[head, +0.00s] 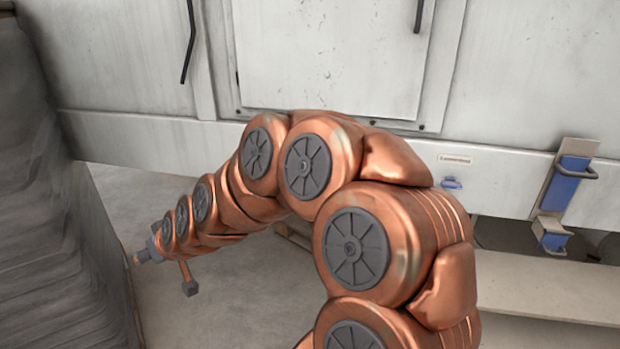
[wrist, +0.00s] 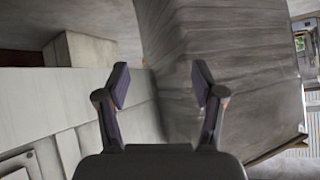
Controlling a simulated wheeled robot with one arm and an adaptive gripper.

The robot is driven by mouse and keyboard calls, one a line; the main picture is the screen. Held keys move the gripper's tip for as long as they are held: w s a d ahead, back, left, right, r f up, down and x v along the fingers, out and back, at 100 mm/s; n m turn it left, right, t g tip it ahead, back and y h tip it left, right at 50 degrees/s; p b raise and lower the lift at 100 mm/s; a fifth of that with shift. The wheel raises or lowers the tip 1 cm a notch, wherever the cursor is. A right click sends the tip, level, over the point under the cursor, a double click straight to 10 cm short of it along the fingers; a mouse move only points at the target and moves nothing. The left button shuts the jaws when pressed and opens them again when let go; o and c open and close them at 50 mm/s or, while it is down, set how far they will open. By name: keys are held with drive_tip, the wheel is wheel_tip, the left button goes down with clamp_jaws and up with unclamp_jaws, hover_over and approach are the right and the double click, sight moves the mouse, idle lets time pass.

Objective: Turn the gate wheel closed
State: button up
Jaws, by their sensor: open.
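I cannot make out the gate wheel in either view. My gripper (wrist: 162,82) is open and empty in the wrist view, its two dark fingers apart. In front of it are a pale panelled surface (wrist: 50,105) on the left and a large grey, ridged surface (wrist: 225,55) on the right. Nothing is between the fingertips. In the head view my copper arm stretches to the lower left and hides part of the machine; the gripper is small at its far end.
A white machine wall (head: 120,60) with a hatch panel (head: 330,60) and dark handles spans the back. A blue bracket (head: 566,187) and a small blue part (head: 451,183) are on the right. A grey ridged surface (head: 50,200) stands at left. Floor (head: 235,290) shows below my arm.

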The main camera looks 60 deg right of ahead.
drive_tip(key=w+d+m+t+h+b, duration=0.25)
drive_tip(key=d+m+h, duration=0.4)
drive_tip(key=d, duration=1.45)
drive_tip(key=s+d+f+m+g+h+b, duration=0.1)
drive_tip(key=s+d+m+g+h, duration=0.2)
drive_tip(key=s+d+h, duration=0.5)
drive_tip(key=s+d+f+m+g+h+b, duration=0.1)
drive_tip(key=s+d+m+g+h, duration=0.3)
drive_tip(key=d, duration=0.8)
drive_tip(key=shift+n+t+y, duration=0.25)
drive_tip(key=shift+n+y, duration=0.3)
drive_tip(key=shift+n, duration=0.1)
drive_tip(key=shift+s+p+x, duration=0.2)
drive_tip(key=shift+p+x, duration=0.05)
drive_tip(key=shift+x, duration=1.65)
drive_tip(key=shift+s+p+x, duration=0.15)
drive_tip(key=shift+p+x, duration=0.1)
drive_tip(key=shift+x, duration=1.65)
drive_tip(key=shift+d+r, duration=0.15)
clamp_jaws()
